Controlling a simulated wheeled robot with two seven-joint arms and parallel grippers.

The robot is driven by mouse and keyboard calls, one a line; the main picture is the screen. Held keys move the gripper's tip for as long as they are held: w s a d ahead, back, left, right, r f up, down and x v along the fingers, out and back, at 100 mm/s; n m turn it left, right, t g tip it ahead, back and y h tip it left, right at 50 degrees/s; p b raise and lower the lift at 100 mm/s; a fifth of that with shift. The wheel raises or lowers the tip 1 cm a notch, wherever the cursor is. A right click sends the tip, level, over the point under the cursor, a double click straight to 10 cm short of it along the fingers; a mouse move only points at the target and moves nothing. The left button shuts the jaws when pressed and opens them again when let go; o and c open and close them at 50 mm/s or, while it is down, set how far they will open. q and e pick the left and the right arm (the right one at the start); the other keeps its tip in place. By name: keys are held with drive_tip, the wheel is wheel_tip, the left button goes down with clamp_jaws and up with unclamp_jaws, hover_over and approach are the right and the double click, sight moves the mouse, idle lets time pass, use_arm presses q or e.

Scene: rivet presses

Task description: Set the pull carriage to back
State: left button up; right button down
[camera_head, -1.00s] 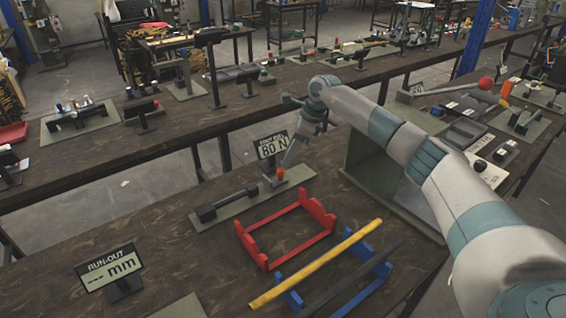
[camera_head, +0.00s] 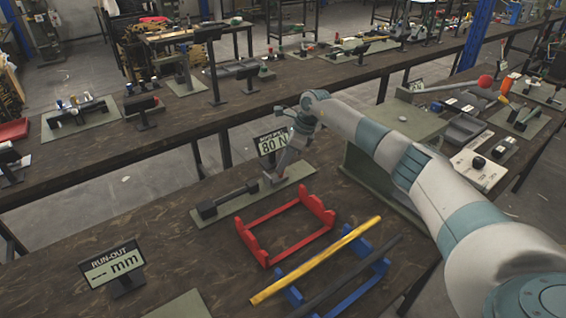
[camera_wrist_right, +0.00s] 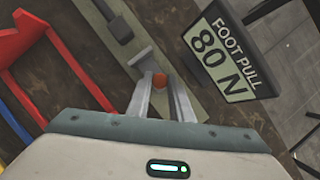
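The pull carriage is a small grey block with an orange knob (camera_wrist_right: 160,80), on a grey-green base plate (camera_head: 235,210) with a dark rod and a dark end block (camera_head: 207,211). In the head view my right gripper (camera_head: 282,168) comes down over the carriage and hides the knob. In the right wrist view its two fingers (camera_wrist_right: 161,88) stand apart with the knob between their tips. They look open, with no clear grip on the knob. My left gripper is not in view.
A "FOOT PULL 80 N" sign (camera_head: 272,142) stands just behind the plate, close to my right gripper. A red frame (camera_head: 247,240) and a yellow bar (camera_head: 315,262) on blue supports lie in front. A run-out sign (camera_head: 110,265) stands at the left.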

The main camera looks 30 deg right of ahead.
sight(274, 181)
drive_tip(key=shift+s+a, duration=0.2)
drive_tip(key=shift+a, duration=1.55)
drive_tip(key=c, duration=1.6)
unclamp_jaws()
drive_tip(key=shift+a, duration=0.1)
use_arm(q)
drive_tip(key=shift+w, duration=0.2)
use_arm(e)
drive_tip(key=shift+a, duration=0.1)
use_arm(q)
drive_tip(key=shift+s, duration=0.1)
use_arm(e)
drive_tip(key=shift+d+r, duration=0.1)
drive_tip(key=shift+d, duration=0.1)
